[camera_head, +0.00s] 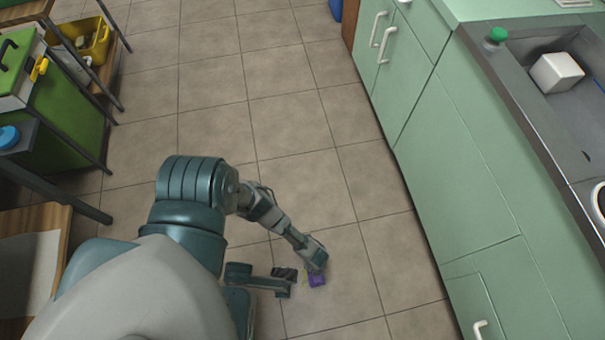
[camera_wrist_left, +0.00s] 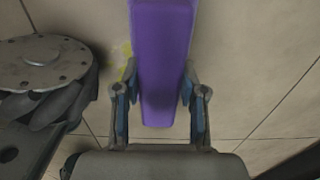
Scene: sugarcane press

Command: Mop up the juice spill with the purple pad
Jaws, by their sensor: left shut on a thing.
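The purple pad (camera_head: 317,281) is at the floor in the lower middle of the head view. In the left wrist view the pad (camera_wrist_left: 162,50) is long and runs from the top edge down between the fingers. My left gripper (camera_wrist_left: 160,100) is shut on it, one finger on each side. The gripper also shows in the head view (camera_head: 316,262), at the end of the arm reaching down. A yellow juice spill (camera_wrist_left: 126,62) shows on the tile just left of the pad; the pad may hide part of it. My right gripper is not in view.
Green cabinets (camera_head: 455,170) with a sink counter line the right. A green cart (camera_head: 60,115), a shelf with a yellow bin (camera_head: 92,45) and a wooden table (camera_head: 35,235) stand at the left. Tiled floor (camera_head: 230,85) between them is clear.

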